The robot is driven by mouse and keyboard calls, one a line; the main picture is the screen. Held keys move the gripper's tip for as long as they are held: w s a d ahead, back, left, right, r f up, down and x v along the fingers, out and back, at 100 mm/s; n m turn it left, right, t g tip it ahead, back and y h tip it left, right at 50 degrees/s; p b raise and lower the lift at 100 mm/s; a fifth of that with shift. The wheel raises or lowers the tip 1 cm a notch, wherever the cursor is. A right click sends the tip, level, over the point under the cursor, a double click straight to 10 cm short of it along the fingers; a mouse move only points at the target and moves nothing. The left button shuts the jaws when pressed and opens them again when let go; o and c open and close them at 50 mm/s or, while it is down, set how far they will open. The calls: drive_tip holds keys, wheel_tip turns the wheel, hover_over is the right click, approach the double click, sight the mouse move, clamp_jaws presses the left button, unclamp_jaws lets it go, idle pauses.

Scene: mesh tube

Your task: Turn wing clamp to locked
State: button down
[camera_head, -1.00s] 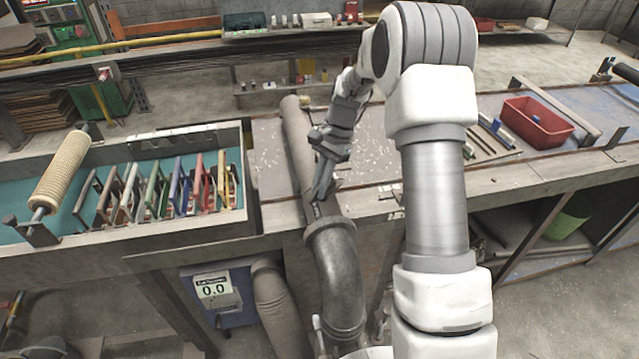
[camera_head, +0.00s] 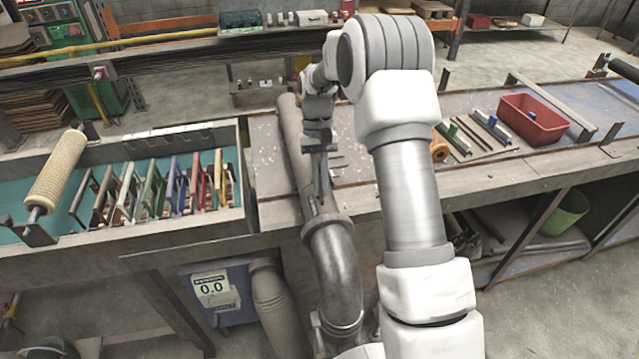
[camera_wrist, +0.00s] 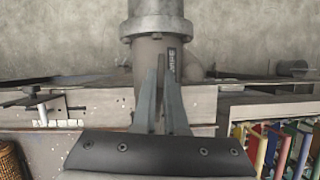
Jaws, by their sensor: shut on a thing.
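My gripper (camera_head: 318,207) reaches down to the grey tube (camera_head: 297,150), just above the metal collar (camera_head: 327,224) of the curved pipe (camera_head: 338,275). In the wrist view, my gripper's fingertips (camera_wrist: 161,62) are close together over the tube. They are shut on a thin grey upright piece (camera_wrist: 161,67), which looks like the wing of the wing clamp. A dark label with light lettering (camera_wrist: 172,60) sits on the tube beside the right fingertip. The clamp is mostly hidden by the fingers in the head view, and I cannot read its lock position.
A tray with coloured frames (camera_head: 240,198) and a mesh roll (camera_head: 57,172) stands left. A red bin (camera_head: 535,118) sits on the bench at right. A gauge box showing 0.0 (camera_head: 213,290) hangs below. Bench surface right of the tube is partly clear.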

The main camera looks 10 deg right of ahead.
drive_tip(key=shift+n, duration=0.5)
drive_tip(key=c, duration=1)
unclamp_jaws()
drive_tip(key=shift+o, duration=0.2)
drive_tip(key=shift+r, duration=0.15)
drive_tip(key=v, duration=1.7)
drive_tip(key=shift+a, duration=0.3)
drive_tip(key=shift+r, duration=0.25)
